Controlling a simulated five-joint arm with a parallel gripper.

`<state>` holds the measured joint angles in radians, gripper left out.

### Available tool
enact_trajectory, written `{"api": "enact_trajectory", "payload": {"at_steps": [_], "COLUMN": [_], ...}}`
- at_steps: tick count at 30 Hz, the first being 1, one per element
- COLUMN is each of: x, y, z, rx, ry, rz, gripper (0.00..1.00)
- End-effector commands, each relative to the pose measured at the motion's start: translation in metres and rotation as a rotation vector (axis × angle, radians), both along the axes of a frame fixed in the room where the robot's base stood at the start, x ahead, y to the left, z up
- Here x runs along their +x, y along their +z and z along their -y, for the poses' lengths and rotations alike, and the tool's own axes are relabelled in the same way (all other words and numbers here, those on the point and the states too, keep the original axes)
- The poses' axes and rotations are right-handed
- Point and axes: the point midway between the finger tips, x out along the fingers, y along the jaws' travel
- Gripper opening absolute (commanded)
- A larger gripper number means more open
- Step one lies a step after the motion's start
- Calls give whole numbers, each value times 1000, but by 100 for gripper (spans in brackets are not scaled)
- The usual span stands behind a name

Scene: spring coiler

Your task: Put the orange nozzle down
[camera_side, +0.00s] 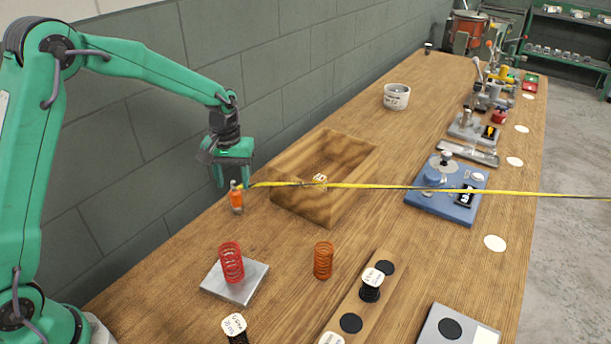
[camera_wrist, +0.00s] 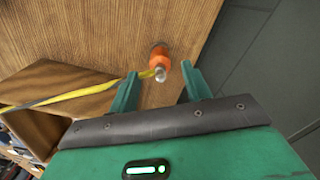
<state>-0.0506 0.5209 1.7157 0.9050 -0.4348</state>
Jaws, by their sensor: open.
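The orange nozzle (camera_side: 236,198) stands upright on the wooden bench, left of the wooden box, with a metal tip on top. A yellow strap runs close by its top. My gripper (camera_side: 232,184) is just above the nozzle, jaws apart. In the wrist view the nozzle (camera_wrist: 160,60) shows beyond and between the two green fingers of my gripper (camera_wrist: 157,82), with a gap visible on each side. The nozzle's base is partly hidden by its own top in the wrist view.
An open wooden box (camera_side: 325,175) stands right of the nozzle. The yellow strap (camera_side: 400,187) stretches over it to the right. A red spring (camera_side: 231,262) on a metal plate (camera_side: 245,285) and an orange spring (camera_side: 323,260) stand in front. A block wall (camera_side: 180,150) is close behind.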

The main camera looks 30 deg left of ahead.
Motion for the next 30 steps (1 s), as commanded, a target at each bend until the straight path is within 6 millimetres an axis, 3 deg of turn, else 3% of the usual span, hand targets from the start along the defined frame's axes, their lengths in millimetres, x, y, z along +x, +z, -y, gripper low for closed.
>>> {"api": "enact_trajectory", "payload": {"at_steps": [6,23,30], "x": [0,-1,-11], "y": [9,11,32], "z": [0,0,2], "rx": [0,0,2], "ry": [0,-2,-27], "rz": [0,2,31], "gripper": [48,48,48]}}
